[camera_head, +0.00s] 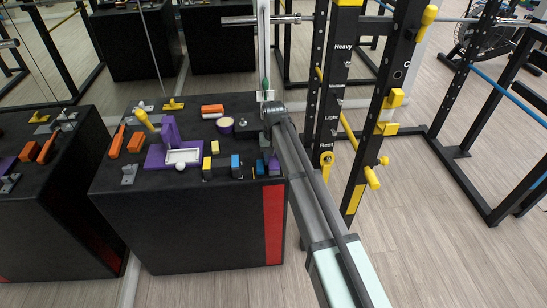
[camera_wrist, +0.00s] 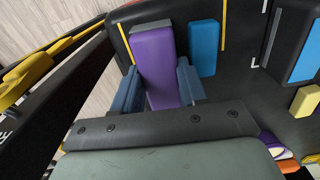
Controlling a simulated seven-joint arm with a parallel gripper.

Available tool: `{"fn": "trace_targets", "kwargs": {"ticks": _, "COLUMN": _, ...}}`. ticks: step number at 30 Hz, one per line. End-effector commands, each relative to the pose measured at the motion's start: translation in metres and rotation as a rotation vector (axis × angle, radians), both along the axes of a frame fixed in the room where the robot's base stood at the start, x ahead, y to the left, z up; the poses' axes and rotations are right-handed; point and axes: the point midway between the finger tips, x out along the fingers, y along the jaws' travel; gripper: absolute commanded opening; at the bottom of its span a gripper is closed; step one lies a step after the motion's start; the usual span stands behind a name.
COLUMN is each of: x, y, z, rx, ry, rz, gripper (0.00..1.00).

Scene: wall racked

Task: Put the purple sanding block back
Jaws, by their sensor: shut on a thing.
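The purple sanding block (camera_wrist: 156,60) is between the two blue-grey fingers of my gripper (camera_wrist: 158,90) in the wrist view. My gripper is shut on it. In the head view the purple block (camera_head: 274,166) shows below my gripper (camera_head: 267,143), at the front right corner of the black box top (camera_head: 140,205). A small blue block (camera_wrist: 204,48) is just right of the purple block in the wrist view, with a gap between. I cannot tell whether the purple block touches the box top.
A larger blue block (camera_head: 235,166) and a yellow block (camera_head: 207,168) stand farther left on the box. A purple holder (camera_head: 170,135) with a white tray is beyond them. A black rack upright with yellow fittings (camera_head: 327,158) rises close on the right. Yellow and white lines mark the box top.

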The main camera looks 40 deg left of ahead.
Motion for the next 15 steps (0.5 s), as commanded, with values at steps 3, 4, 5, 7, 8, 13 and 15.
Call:
{"fn": "trace_targets", "kwargs": {"ticks": 3, "x": 0.0, "y": 0.0, "z": -0.0017, "rx": 0.0, "ry": 0.0, "rz": 0.0, "gripper": 0.46}}
{"fn": "trace_targets", "kwargs": {"ticks": 4, "x": 0.0, "y": 0.0, "z": -0.0016, "rx": 0.0, "ry": 0.0, "rz": 0.0, "gripper": 0.49}}
{"fn": "trace_targets", "kwargs": {"ticks": 5, "x": 0.0, "y": 0.0, "z": -0.0016, "rx": 0.0, "ry": 0.0, "rz": 0.0, "gripper": 0.51}}
{"fn": "trace_targets", "kwargs": {"ticks": 7, "x": 0.0, "y": 0.0, "z": -0.0015, "rx": 0.0, "ry": 0.0, "rz": 0.0, "gripper": 0.58}}
{"fn": "trace_targets", "kwargs": {"ticks": 8, "x": 0.0, "y": 0.0, "z": -0.0015, "rx": 0.0, "ry": 0.0, "rz": 0.0, "gripper": 0.61}}
{"fn": "trace_targets", "kwargs": {"ticks": 13, "x": 0.0, "y": 0.0, "z": -0.0014, "rx": 0.0, "ry": 0.0, "rz": 0.0, "gripper": 0.67}}
{"fn": "trace_targets", "kwargs": {"ticks": 15, "x": 0.0, "y": 0.0, "z": -0.0013, "rx": 0.0, "ry": 0.0, "rz": 0.0, "gripper": 0.67}}
